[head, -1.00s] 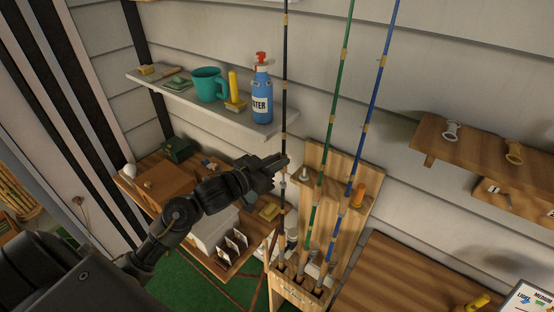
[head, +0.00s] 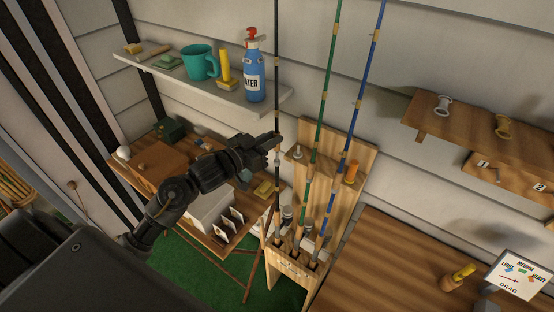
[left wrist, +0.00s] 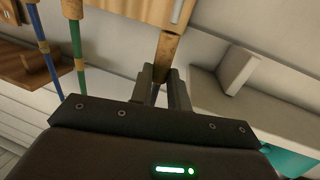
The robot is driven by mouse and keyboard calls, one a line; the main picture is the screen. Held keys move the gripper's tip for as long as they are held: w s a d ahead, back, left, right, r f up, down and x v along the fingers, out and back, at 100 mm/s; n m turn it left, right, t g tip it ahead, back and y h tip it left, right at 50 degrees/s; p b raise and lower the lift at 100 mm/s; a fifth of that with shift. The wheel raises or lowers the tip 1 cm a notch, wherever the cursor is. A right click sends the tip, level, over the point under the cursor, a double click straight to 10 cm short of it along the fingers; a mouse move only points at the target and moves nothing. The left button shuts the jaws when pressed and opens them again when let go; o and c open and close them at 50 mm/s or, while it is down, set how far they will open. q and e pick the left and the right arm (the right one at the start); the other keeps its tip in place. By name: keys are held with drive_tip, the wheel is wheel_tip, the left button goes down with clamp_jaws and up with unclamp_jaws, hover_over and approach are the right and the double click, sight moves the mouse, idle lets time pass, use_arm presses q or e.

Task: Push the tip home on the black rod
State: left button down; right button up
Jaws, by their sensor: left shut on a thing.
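The black rod (head: 276,70) stands upright in the wooden rod rack (head: 288,270), left of a green rod (head: 323,90) and a blue rod (head: 366,80). My left gripper (head: 275,143) is shut on the black rod, a little above a pale band on it. I cannot tell whether the rod's joint is fully seated. My right gripper is not in view.
A shelf (head: 190,86) behind my left arm holds a teal mug (head: 201,62) and a blue spray bottle (head: 254,70). A small table with a brown box (head: 160,165) stands below it. A wooden bench (head: 390,270) is at the lower right, with much bare surface.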

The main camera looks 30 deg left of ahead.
use_arm(q)
drive_tip(key=shift+p, duration=0.6)
idle(1.1)
drive_tip(key=shift+s+d+f+b, duration=0.1)
drive_tip(key=shift+f+b, duration=0.6)
drive_tip(key=shift+f, duration=0.45)
drive_tip(key=shift+s+f+b, duration=0.1)
drive_tip(key=shift+f+b, duration=0.6)
drive_tip(key=shift+f, duration=0.45)
idle(1.1)
drive_tip(key=c, duration=0.6)
unclamp_jaws()
drive_tip(key=shift+w, duration=0.1)
drive_tip(key=shift+r, duration=0.15)
drive_tip(key=s+p, duration=0.1)
drive_tip(key=s+a+r+p, duration=0.1)
drive_tip(key=s, duration=0.1)
drive_tip(key=s+r+p, duration=0.1)
drive_tip(key=shift+s+a, duration=0.4)
idle(0.6)
